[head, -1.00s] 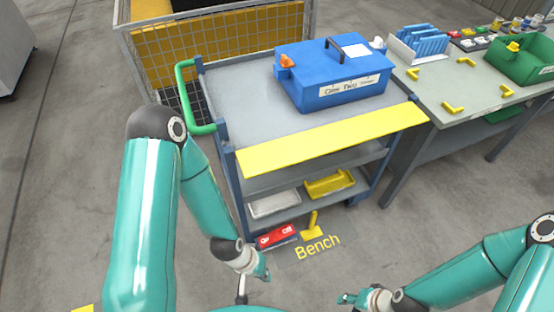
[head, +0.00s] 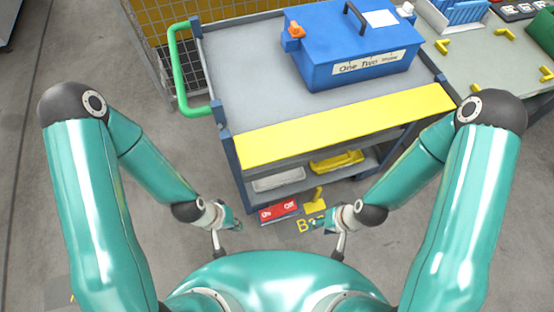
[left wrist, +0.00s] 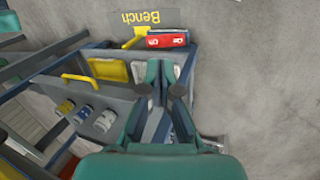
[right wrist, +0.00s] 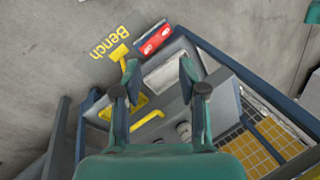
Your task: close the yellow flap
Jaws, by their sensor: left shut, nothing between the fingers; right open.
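The yellow flap (head: 345,126) is a long flat yellow panel along the near edge of the grey cart top (head: 245,85). It slants up to the right in the head view, and its exact tilt is hard to tell. My left gripper (head: 236,224) is shut and empty, below and in front of the flap's left part. Its fingers also show together in the left wrist view (left wrist: 166,68). My right gripper (head: 316,222) is open and empty, lower than the flap and in front of its middle. Its spread fingers show in the right wrist view (right wrist: 158,68). Neither gripper touches the flap.
A blue lidded box (head: 345,55) stands on the cart behind the flap. A green handle (head: 174,70) rises at the cart's left. Lower shelves hold a white tray (head: 278,180) and a yellow tray (head: 337,162). A red box (head: 278,211) is below. A table (head: 480,65) stands right.

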